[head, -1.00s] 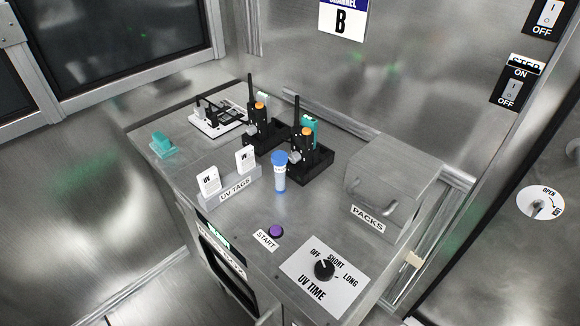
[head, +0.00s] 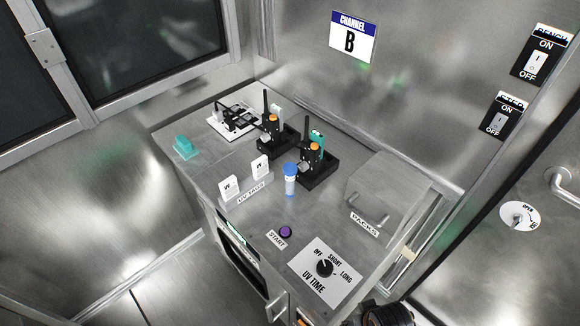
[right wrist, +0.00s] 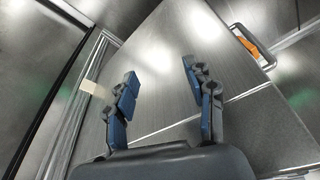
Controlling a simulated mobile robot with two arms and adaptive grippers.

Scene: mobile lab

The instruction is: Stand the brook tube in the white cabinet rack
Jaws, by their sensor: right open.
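A tube with a blue cap (head: 290,182) stands upright on the metal counter (head: 215,165) in the head view, left of the PACKS box; its label is too small to read. I cannot make out a white cabinet rack in these views. My right gripper (right wrist: 160,76) shows in the right wrist view, with its blue-padded fingers apart and nothing between them. It is over a grey metal surface. In the head view only a dark part of my arm shows at the bottom right edge. My left gripper is not in view.
Two black radios (head: 313,160) in holders stand behind the tube. The UV TAGS holder (head: 246,192) is left of it, the PACKS box (head: 388,190) right. A START button (head: 285,232) and UV TIME dial (head: 324,267) are in front. An orange-marked handle (right wrist: 246,44) shows in the wrist view.

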